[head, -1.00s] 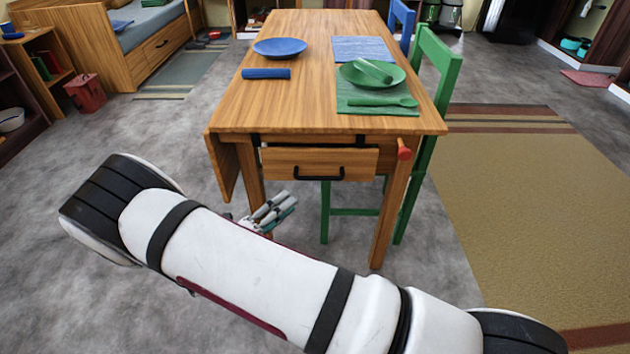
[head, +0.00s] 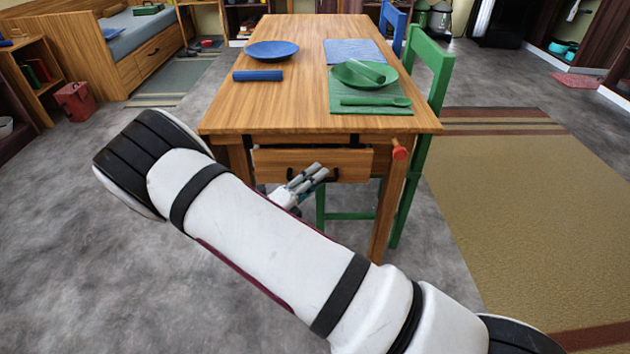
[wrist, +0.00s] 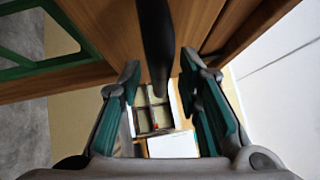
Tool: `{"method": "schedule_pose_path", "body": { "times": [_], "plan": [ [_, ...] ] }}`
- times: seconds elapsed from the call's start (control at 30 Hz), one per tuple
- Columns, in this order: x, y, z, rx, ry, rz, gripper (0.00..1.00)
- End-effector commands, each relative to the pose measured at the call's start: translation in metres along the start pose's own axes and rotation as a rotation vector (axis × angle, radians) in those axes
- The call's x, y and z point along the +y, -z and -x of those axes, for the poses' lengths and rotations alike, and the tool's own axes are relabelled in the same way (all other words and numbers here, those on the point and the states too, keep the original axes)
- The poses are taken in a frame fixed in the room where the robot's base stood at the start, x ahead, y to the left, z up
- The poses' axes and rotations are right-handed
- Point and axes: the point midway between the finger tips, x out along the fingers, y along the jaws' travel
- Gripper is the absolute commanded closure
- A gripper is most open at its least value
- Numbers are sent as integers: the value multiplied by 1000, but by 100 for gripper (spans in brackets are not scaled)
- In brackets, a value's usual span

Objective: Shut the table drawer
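The table drawer (head: 268,163) is a wooden front under the near edge of the wooden table (head: 225,117). It appears to stand out a little from the table frame; how far is hard to tell. Its black handle (head: 335,174) is partly hidden by my gripper (head: 314,174), which is in front of the drawer front. In the wrist view, the fingers of my gripper (wrist: 160,95) are spread, with teal pads. The dark handle (wrist: 155,45) reaches into the gap between them, and I see no finger closed on it.
A green chair (head: 430,85) stands at the table's right side. A red knob (head: 400,149) sticks out right of the drawer. A blue plate (head: 271,50) and green plate (head: 352,73) lie on the table. Open grey floor (head: 65,215) lies to the left.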

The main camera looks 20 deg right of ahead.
Motion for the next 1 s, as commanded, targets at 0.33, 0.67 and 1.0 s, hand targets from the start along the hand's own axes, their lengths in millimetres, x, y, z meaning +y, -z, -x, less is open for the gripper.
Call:
{"method": "schedule_pose_path", "body": {
  "times": [0.33, 0.67, 1.0],
  "plan": [
    [0, 0, 0, 0, 0, 0, 100],
    [6, -18, -18, 3, -1, -4, 100],
    [10, -33, -32, -2, -4, -2, 100]
  ]
}}
